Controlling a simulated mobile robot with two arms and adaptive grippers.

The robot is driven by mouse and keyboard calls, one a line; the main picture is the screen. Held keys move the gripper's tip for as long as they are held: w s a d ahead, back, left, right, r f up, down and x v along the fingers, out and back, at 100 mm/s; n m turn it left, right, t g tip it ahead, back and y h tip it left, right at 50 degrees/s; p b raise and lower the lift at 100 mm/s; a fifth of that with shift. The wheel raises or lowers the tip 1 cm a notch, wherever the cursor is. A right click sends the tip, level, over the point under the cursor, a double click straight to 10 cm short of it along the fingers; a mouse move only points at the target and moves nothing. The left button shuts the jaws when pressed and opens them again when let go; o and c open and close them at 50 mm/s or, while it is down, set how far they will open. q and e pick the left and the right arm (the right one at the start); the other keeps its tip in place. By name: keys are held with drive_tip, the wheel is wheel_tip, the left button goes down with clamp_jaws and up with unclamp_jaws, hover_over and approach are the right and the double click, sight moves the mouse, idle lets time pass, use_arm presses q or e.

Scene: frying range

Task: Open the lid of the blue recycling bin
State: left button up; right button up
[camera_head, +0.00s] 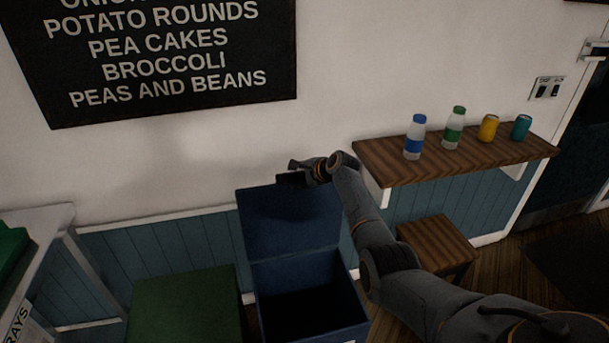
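The blue recycling bin (262,303) stands against the wall at the lower middle of the head view. Its lid (285,222) is raised and leans back toward the wall, and the dark inside shows with nothing visible in it. My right gripper (291,172) is at the upper edge of the raised lid. Its fingers are small and dark here, and I cannot tell whether they are open or shut, or whether they touch the lid. My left gripper is not in view.
A green bin (185,303) stands left of the blue bin. A wooden shelf (385,153) at the right holds two bottles (414,137) (454,128) and two cans (488,128) (521,128). A wooden stool (437,241) stands below it. A pale table (50,222) is at the left.

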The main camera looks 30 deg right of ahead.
drive_tip(key=v, duration=1.1)
drive_tip(key=shift+s, duration=0.25)
drive_tip(key=shift+r, duration=0.1)
